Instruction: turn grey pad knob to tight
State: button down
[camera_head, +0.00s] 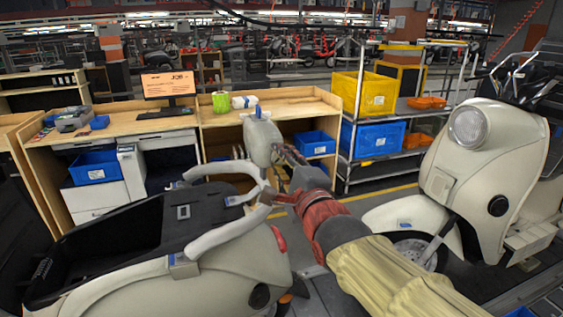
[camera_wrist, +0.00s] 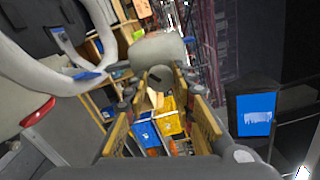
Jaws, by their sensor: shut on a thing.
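The grey pad (camera_head: 262,138) is a rounded backrest pad on an upright post behind the seat of the cream scooter at left. It also shows at the top middle of the wrist view (camera_wrist: 157,47). A pale grey knob (camera_wrist: 158,73) with a dark mark shows just below the pad, between my fingertips. My gripper (camera_head: 283,154) reaches the pad's right side from the lower right. In the wrist view its yellow-lined fingers (camera_wrist: 157,90) stand on either side of the knob, shut on it. The knob is too small to read its turn in the head view.
Grey curved grab rails (camera_head: 215,235) flank the black seat at left. A second cream scooter (camera_head: 475,160) stands at right. Behind are a wooden bench (camera_head: 225,118) and a rack with a yellow bin (camera_head: 365,94) and a blue bin (camera_head: 372,138).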

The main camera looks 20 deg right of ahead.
jog(key=shift+m, duration=3.7)
jog(key=c, duration=1.5)
grip_release()
jog(key=shift+a+r, duration=0.1)
jog(key=shift+o, duration=0.2)
jog(key=s, duration=1.2)
jog(key=shift+f, duration=0.2)
